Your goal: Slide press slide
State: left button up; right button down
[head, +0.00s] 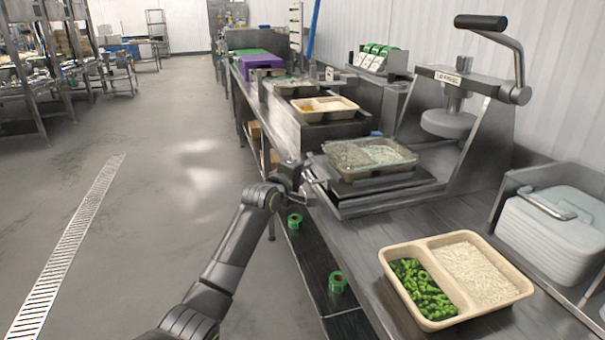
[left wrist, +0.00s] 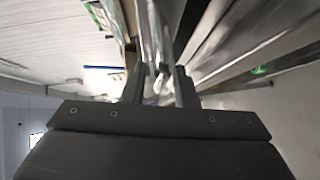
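The press (head: 505,130) is a steel frame with a black-gripped lever (head: 481,22) raised and a round pressing plate (head: 447,124) up. In front of it, the metal slide (head: 425,186) carries a clear-lidded two-compartment tray (head: 370,157), out to the left of the plate. A small metal handle (head: 319,183) sticks out at the slide's left end. My left gripper (head: 303,178) is beside this handle. In the left wrist view its fingers (left wrist: 160,88) stand apart, with a blurred metal part between or beyond them; contact cannot be told. My right gripper is not in view.
An open tray (head: 455,275) with green vegetables and rice sits on the steel counter (head: 365,232). White lids (head: 550,228) are stacked in a holder at the right. Another filled tray (head: 323,107) stands farther back. Green rolls (head: 337,282) lie on the lower shelf.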

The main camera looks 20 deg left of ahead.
aim_at(318, 171)
pick_arm(q)
grip_shut()
jog(key=shift+d, duration=0.1)
jog(key=shift+w+d+r, duration=0.1)
jog(key=shift+w+d, duration=0.1)
jog(key=shift+d, duration=0.05)
jog(key=shift+w+d+p, duration=0.2)
jog(key=shift+w+d, duration=0.35)
jog(key=shift+d, duration=0.25)
jog(key=shift+w+d+p, duration=0.15)
jog(key=shift+w+d, duration=0.4)
jog(key=shift+d, duration=0.25)
jog(key=shift+o, duration=1)
grip_release()
